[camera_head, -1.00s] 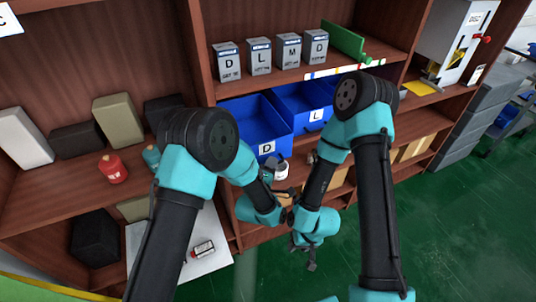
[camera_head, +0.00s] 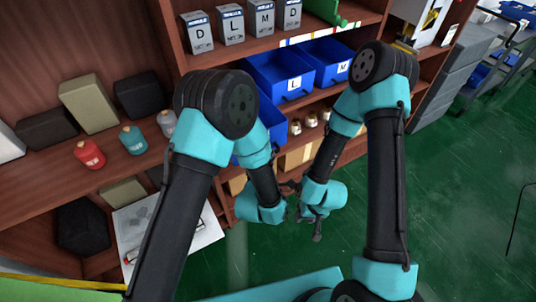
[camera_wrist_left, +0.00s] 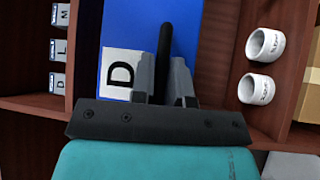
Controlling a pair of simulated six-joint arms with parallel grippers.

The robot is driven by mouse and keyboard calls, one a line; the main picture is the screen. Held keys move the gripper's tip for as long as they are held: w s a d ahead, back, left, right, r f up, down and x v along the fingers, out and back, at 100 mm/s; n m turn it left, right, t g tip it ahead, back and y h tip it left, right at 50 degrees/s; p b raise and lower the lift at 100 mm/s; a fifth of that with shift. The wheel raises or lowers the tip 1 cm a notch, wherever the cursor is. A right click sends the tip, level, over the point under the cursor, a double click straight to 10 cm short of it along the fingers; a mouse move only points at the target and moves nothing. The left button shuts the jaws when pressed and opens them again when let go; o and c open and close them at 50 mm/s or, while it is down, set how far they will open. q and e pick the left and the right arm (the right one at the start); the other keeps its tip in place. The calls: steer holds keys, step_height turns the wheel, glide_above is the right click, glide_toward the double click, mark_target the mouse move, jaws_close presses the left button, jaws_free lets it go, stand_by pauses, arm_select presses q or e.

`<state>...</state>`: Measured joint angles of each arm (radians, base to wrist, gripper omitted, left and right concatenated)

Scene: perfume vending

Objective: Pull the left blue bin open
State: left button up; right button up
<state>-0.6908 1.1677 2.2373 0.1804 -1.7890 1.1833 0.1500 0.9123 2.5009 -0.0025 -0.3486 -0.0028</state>
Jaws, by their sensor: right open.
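The left blue bin (camera_head: 273,128) shows in part behind my left arm, standing out from the shelf further than the bins marked L and M. In the left wrist view its blue wall (camera_wrist_left: 118,25) carries a white card with a D (camera_wrist_left: 120,73). My left gripper (camera_wrist_left: 164,72) is at the bin front, its fingers close together on either side of a dark upright bar (camera_wrist_left: 164,35). Its fingers are mostly hidden in the head view. My right gripper (camera_head: 317,230) hangs open and empty, pointing down over the floor.
Blue bins marked L (camera_head: 293,84) and M (camera_head: 343,67) sit to the right. Boxes (camera_head: 230,24) stand on the shelf above. White cups (camera_wrist_left: 265,46) are beside the bin.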

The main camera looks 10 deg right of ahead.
arm_select(q)
steer(key=o, duration=0.4)
steer(key=v, duration=0.7)
steer(key=shift+s, duration=0.25)
steer(key=shift+a, duration=0.1)
